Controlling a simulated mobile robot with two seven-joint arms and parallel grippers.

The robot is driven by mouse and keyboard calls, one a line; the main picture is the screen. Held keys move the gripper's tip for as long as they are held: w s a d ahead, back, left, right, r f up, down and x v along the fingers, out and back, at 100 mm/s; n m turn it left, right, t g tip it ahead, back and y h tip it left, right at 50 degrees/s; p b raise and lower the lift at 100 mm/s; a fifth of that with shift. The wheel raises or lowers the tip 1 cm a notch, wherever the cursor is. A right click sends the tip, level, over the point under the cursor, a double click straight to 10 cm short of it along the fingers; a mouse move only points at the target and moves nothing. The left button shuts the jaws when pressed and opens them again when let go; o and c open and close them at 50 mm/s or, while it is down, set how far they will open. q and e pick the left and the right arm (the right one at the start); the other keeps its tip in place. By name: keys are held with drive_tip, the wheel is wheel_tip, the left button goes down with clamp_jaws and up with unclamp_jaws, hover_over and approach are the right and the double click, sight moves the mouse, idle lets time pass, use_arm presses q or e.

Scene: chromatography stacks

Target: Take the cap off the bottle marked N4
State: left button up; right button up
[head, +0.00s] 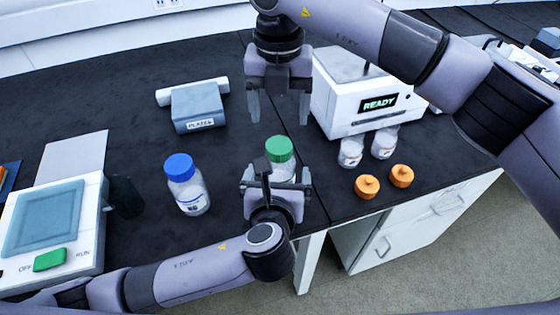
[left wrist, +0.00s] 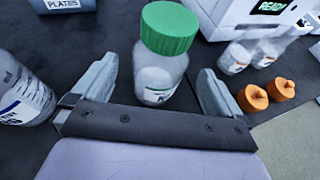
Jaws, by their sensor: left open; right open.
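A clear bottle (left wrist: 160,79) with a green cap (head: 279,149) stands upright on the dark bench. Its label is mostly cut off by my left gripper, so I cannot read the full mark. The green cap (left wrist: 170,27) also shows in the left wrist view, seated on the bottle. My left gripper (head: 275,188) is open, with its fingers on either side of the bottle's body, apart from it. My right gripper (head: 279,108) is open and empty, pointing down above and behind the green cap.
A blue-capped bottle (head: 190,195) stands to the left. Two small uncapped bottles (head: 350,152) (head: 384,142) and two orange caps (head: 367,186) (head: 401,176) are at right, before a white READY machine (head: 340,97). A PLATES box (head: 199,104) is behind; a white device (head: 85,256) is at left.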

sight(279, 145)
use_arm(q)
drive_tip(key=shift+x, duration=3.2)
use_arm(e)
drive_tip(key=shift+s, duration=0.15)
use_arm(q)
drive_tip(key=c, duration=1.4)
clamp_jaws()
use_arm(e)
drive_tip(key=shift+c, duration=1)
drive_tip(key=m, duration=0.6)
drive_tip(key=shift+a+r, duration=0.1)
drive_tip(key=shift+r, duration=0.1)
drive_tip(key=m, duration=0.2)
drive_tip(key=shift+m, duration=0.3)
drive_tip(key=shift+f, duration=0.1)
wheel_tip(279, 145, down, 8)
drive_tip(key=shift+r, duration=0.15)
